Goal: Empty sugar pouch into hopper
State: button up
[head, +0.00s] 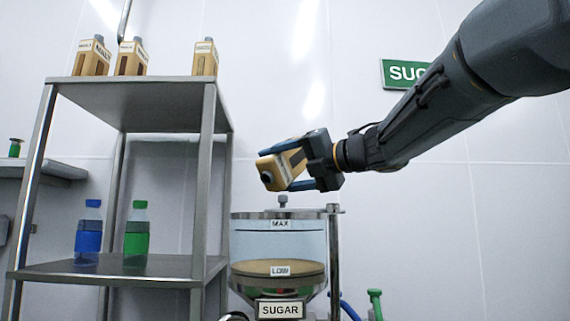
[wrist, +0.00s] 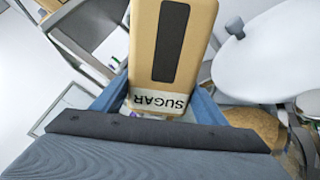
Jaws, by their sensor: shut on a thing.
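The clear sugar hopper (head: 280,243) is below the gripper, with MAX and LOW labels. Tan contents sit near the LOW label.
A steel shelf (head: 150,90) stands to the left, with three tan cartons on top (head: 205,58) and blue (head: 89,232) and green (head: 136,235) bottles below. A vertical post (head: 334,260) stands at the hopper's right. A green sign (head: 400,73) is on the wall.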

jog(key=shift+r+p, duration=0.1)
jog(key=shift+p, duration=0.25)
jog(key=shift+r+m+p, duration=0.3)
jog(key=shift+m+p, duration=0.5)
jog(key=shift+p, duration=0.05)
jog(key=m+p, duration=0.2)
jog(key=r+m+p, duration=0.1)
jog(key=p, duration=0.2)
jog(key=m+p, duration=0.2)
jog(key=p, duration=0.1)
jog(key=shift+r+m+y, duration=0.3)
jog(key=shift+r, duration=0.05)
notch_tip(320, 180, up, 2)
jog(key=m+p, duration=0.5)
jog(key=p, duration=0.2)
jog(key=shift+r, duration=0.1)
jog(key=m, duration=0.4)
jog(key=shift+r+t, duration=0.3)
jog(key=shift+r, duration=0.1)
jog(key=m, duration=0.3)
jog(key=shift+r, duration=0.4)
jog(key=m, duration=0.3)
jog(key=r+m, duration=0.1)
jog(key=m, duration=0.2)
jog(key=shift+r+m+t, duration=0.15)
jog(key=shift+m+t, duration=0.25)
